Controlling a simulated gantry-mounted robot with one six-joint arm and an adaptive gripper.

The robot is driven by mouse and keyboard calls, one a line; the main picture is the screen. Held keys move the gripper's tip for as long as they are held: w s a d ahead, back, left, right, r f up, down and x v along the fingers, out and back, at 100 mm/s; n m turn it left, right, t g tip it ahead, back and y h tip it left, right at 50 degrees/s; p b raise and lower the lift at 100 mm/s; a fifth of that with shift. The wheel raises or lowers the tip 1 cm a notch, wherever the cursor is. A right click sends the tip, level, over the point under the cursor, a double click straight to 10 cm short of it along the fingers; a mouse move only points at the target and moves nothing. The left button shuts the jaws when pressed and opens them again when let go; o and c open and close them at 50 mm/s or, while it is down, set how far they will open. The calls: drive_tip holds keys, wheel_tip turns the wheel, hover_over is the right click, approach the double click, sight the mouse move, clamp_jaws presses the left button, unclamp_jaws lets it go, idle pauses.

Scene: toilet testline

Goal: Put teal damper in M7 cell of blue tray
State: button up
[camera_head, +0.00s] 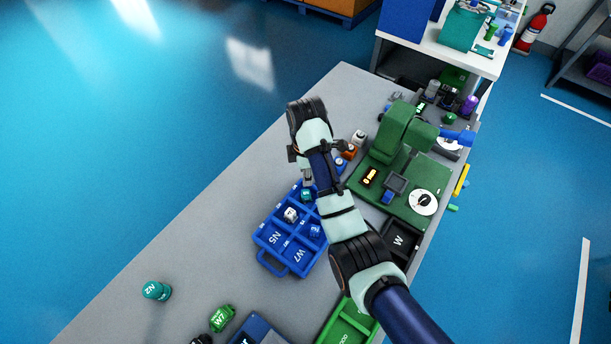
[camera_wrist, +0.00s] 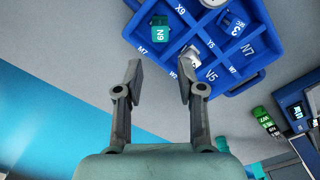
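A teal damper marked N9 (camera_wrist: 160,33) sits in a corner cell of the blue tray (camera_wrist: 248,77), beside the M7 label, in the wrist view. In the head view it shows as a small teal piece (camera_head: 306,195) at the far end of the tray (camera_head: 272,262). My gripper (camera_wrist: 160,78) is open, with nothing between its fingers. It is near that tray corner, apart from the damper. In the head view my gripper (camera_head: 307,178) is partly hidden by my wrist. A separate teal piece (camera_head: 155,290) lies on the table at lower left.
A white part (camera_head: 290,214) and a blue part (camera_head: 315,230) occupy other tray cells. A green fixture (camera_head: 405,140) and small orange and white parts stand to the right. A green part (camera_head: 221,318) lies near the front. The table left of the tray is mostly clear.

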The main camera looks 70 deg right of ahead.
drive_tip(key=shift+w+a, duration=0.1)
idle(0.3)
drive_tip(key=w+a+r+m+t+h, duration=0.15)
drive_tip(key=w+a, duration=0.25)
drive_tip(key=a, duration=0.4)
drive_tip(key=w+a+r+m+t, duration=0.1)
drive_tip(key=w+a+r+t, duration=0.2)
drive_tip(key=a, duration=0.4)
drive_tip(key=w+a+r+m+t+h, duration=0.1)
drive_tip(key=w+a+t, duration=0.1)
drive_tip(key=w+a, duration=0.5)
drive_tip(key=s+a+r+m+t, duration=0.1)
drive_tip(key=s+a+r+t, duration=0.1)
drive_tip(key=a, duration=0.4)
drive_tip(key=s+a+r+t+y, duration=0.1)
drive_tip(key=s+a+r+t, duration=0.1)
drive_tip(key=a+r, duration=0.3)
drive_tip(key=s+a+r+m+t+y, duration=0.1)
drive_tip(key=a+r, duration=0.3)
drive_tip(key=a, duration=0.4)
drive_tip(key=shift+s+a+m+t, duration=0.15)
drive_tip(key=shift+s+m+t, duration=0.2)
drive_tip(key=shift+s+t, duration=0.35)
